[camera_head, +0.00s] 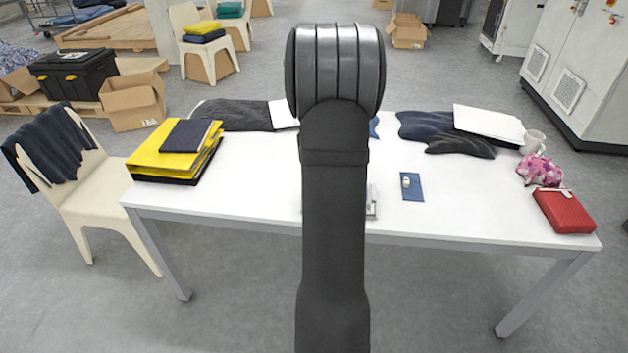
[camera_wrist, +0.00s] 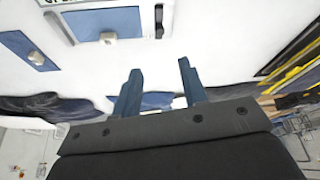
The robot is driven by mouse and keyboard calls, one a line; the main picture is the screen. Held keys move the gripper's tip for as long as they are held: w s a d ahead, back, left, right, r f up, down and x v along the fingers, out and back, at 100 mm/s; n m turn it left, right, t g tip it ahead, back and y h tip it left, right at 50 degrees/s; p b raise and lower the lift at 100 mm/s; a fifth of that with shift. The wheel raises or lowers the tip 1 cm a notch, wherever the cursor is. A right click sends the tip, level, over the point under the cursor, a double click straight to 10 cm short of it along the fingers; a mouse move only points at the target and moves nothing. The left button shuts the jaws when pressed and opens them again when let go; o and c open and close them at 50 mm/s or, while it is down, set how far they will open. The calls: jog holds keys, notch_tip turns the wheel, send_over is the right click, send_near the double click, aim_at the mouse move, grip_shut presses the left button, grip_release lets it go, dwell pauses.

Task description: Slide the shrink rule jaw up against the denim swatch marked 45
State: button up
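A blue denim swatch (camera_head: 408,194) with a small pale block on it lies right of my arm in the head view; it also shows at the left of the wrist view (camera_wrist: 17,42). A second blue swatch (camera_wrist: 88,24) lies near the top of the wrist view, with another pale block on it. Beside it stands a small grey metal piece (camera_wrist: 158,16), possibly the shrink rule jaw; I cannot tell. In the head view, my arm mostly hides this area. No 45 is readable. My gripper (camera_wrist: 160,67) is open, its blue fingers apart and empty, below these things in the wrist view.
The white table (camera_head: 260,185) holds yellow and black binders (camera_head: 165,160) at left, dark garments (camera_head: 435,125) and a white board (camera_head: 488,122) behind. A mug (camera_head: 534,141), pink cloth (camera_head: 540,170) and red case (camera_head: 563,211) stand at right. Table around the right swatch is clear.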

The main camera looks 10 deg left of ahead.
jog(key=x, duration=1.5)
jog(key=shift+r, duration=0.1)
jog(key=c, duration=0.6)
